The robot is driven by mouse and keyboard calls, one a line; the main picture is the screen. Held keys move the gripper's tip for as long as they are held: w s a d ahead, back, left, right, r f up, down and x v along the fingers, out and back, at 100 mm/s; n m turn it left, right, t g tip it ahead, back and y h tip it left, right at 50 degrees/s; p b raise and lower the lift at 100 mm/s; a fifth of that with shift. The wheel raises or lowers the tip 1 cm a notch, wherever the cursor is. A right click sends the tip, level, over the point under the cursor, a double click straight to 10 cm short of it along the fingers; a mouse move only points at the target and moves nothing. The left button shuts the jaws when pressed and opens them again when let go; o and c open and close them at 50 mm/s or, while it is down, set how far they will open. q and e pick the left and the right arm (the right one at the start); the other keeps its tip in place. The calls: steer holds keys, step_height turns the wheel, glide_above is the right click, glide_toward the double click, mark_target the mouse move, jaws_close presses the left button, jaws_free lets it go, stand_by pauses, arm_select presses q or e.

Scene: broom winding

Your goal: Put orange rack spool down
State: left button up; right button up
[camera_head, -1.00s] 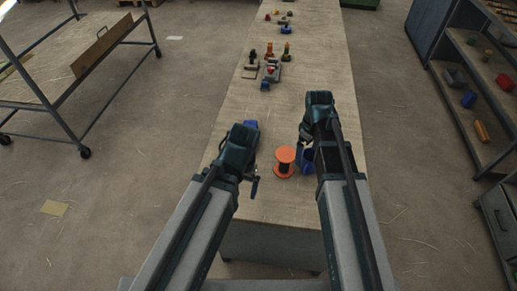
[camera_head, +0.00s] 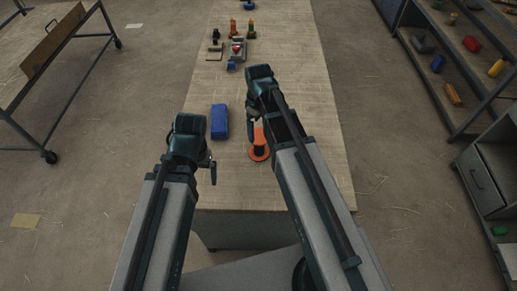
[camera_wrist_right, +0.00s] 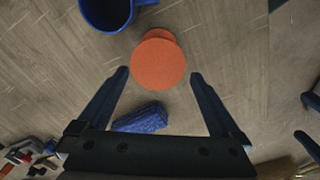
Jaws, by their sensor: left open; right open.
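The orange spool (camera_head: 259,153) stands upright on the long table near its front end, partly hidden by my right arm. In the right wrist view the spool's round orange top (camera_wrist_right: 158,63) lies between and just beyond the fingertips. My right gripper (camera_head: 252,132) is open, close above the spool, with nothing held. A gap shows between each finger and the spool. My left gripper (camera_head: 211,172) is open and empty, left of the spool near the table's left edge.
A blue block (camera_head: 219,122) lies on the table left of my right gripper. A blue mug (camera_wrist_right: 106,12) is close to the spool. Several small tools (camera_head: 236,47) stand farther back on the table. Shelves (camera_head: 459,93) stand at right, a wheeled rack (camera_head: 45,75) at left.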

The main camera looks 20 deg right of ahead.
mark_target(258, 135)
arm_select(q)
steer(key=shift+f+b, duration=1.8)
steer(key=shift+f, duration=0.55)
arm_select(e)
steer(key=shift+f, duration=2.35)
steer(key=shift+f, duration=0.1)
arm_select(q)
step_height(258, 135, down, 5)
steer(key=b, duration=0.5)
steer(key=shift+f, duration=0.15)
arm_select(e)
steer(key=f, duration=0.5)
steer(key=shift+w+f, duration=0.1)
steer(key=shift+w, duration=0.2)
steer(key=c, duration=1.1)
